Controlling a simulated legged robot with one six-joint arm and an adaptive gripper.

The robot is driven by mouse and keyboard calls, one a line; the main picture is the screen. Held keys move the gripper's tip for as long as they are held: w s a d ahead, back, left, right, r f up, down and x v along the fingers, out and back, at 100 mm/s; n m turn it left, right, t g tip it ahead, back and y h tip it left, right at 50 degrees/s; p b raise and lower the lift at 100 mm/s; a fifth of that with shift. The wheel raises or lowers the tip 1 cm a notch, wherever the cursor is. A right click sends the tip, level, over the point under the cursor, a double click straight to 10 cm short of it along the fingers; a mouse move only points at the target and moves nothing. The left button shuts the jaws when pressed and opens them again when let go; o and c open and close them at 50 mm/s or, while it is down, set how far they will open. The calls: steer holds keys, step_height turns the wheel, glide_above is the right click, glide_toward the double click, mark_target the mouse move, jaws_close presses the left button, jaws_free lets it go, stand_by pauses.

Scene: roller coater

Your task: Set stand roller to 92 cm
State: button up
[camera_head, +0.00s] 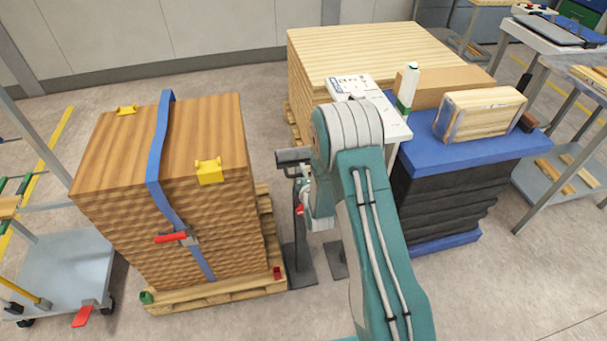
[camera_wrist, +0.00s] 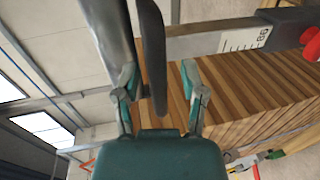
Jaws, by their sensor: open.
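The stand roller has a dark roller head (camera_head: 294,156), a thin dark post (camera_head: 299,232) and a flat base (camera_head: 299,279), left of my arm. In the wrist view its pale bar carries a white scale label (camera_wrist: 240,39), with turned numerals that look like 88. A red knob (camera_wrist: 311,46) sits at the right edge. A dark bar (camera_wrist: 152,45) and a silver tube (camera_wrist: 108,35) are at the bar's left end. My gripper (camera_wrist: 160,82) is open, its fingers on either side of the dark bar's end. Contact cannot be told. My arm partly hides the stand in the head view.
A strapped stack of brown boards (camera_head: 150,180) on a pallet stands close left of the stand. Bare floor lies at the lower right.

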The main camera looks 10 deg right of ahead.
mark_target(300, 151)
jaws_close()
steer(key=shift+r, duration=0.1)
steer(key=shift+r, duration=3.15)
steer(key=shift+c, duration=0.4)
jaws_free()
steer(key=shift+o, duration=0.4)
steer(key=shift+f, duration=0.1)
steer(key=v, duration=1.2)
